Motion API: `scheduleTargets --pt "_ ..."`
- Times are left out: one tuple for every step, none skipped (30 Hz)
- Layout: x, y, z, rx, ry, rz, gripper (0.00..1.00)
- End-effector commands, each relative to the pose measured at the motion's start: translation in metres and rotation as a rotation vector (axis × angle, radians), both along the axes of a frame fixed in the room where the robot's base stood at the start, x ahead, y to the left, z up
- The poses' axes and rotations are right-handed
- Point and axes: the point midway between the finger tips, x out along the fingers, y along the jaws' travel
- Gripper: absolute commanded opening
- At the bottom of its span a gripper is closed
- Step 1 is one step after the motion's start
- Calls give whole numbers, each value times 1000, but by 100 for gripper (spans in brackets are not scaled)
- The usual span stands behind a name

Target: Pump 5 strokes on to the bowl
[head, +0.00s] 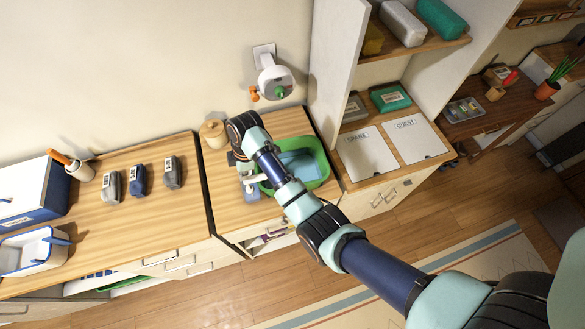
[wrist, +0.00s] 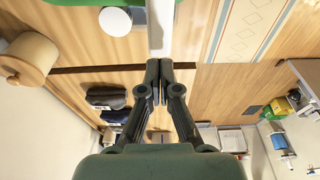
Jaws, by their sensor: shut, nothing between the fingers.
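My gripper (head: 238,159) is beside the dispenser's top in the head view. In the wrist view my gripper (wrist: 158,68) is shut with nothing between its fingers. A white bar (wrist: 160,28) lies right at the fingertips, perhaps part of the dispenser; I cannot tell whether they touch.
A tall shelf wall (head: 335,65) rises to the right of the bowl. A wall-mounted white device (head: 275,80) hangs behind.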

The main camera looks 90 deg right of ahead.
Motion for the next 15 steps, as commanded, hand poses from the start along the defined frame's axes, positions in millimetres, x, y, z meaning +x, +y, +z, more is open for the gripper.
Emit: scheduleTargets --pt "0 0 0 0 0 0 0" --pt "0 0 0 0 0 0 0" --pt "0 0 -1 0 0 0 0" --pt "0 0 -1 0 0 0 0" --pt "0 0 -2 0 0 0 0" --pt "0 0 -3 0 0 0 0" --pt "0 0 -4 0 0 0 0" --pt "0 0 -5 0 0 0 0" --pt "0 0 -7 0 0 0 0" --pt "0 0 -8 0 0 0 0" --pt "0 0 -9 0 0 0 0" --pt "0 0 -11 0 0 0 0" --pt "0 0 -12 0 0 0 0" --pt "0 0 -13 0 0 0 0" --pt "0 0 -14 0 0 0 0"
